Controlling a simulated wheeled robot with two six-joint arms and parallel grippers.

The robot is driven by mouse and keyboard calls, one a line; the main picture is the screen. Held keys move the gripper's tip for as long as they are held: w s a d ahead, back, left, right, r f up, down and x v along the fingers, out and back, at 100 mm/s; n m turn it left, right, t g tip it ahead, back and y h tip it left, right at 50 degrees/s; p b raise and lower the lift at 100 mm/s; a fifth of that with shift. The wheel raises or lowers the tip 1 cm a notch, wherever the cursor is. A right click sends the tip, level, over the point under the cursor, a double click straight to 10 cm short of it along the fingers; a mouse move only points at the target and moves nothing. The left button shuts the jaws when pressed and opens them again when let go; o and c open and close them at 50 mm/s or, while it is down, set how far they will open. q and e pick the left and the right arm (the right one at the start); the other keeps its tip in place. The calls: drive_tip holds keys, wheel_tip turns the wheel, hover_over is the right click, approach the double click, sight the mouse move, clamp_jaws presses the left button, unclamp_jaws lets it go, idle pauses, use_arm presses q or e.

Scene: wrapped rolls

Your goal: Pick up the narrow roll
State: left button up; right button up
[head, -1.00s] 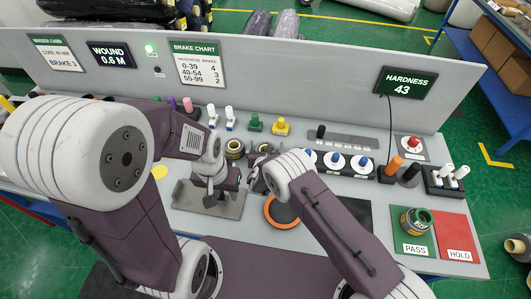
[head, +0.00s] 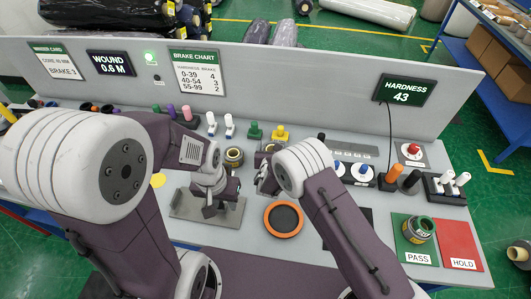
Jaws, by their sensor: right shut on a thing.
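A small dark roll with a yellow rim (head: 234,157) stands on the bench behind my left gripper. Part of another yellow-rimmed item (head: 270,147) shows behind my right wrist. A yellow-green roll (head: 419,229) sits on the green PASS mat (head: 410,258). I cannot tell which is the narrow one. My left gripper (head: 210,208) is low over a grey metal plate (head: 180,207); its jaw opening is not clear. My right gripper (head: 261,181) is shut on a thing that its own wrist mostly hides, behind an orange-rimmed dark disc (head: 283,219).
The upright panel (head: 300,85) closes off the back of the bench. Dials (head: 362,171), an orange peg (head: 396,171) and a white-peg block (head: 450,187) stand to the right. The red HOLD mat (head: 460,240) is bare. The HARDNESS sign reads 43.

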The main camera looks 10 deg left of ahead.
drive_tip(key=d+r+b, duration=0.1)
drive_tip(key=d+r, duration=0.4)
drive_tip(key=d, duration=0.4)
drive_tip(key=shift+s+r, duration=0.25)
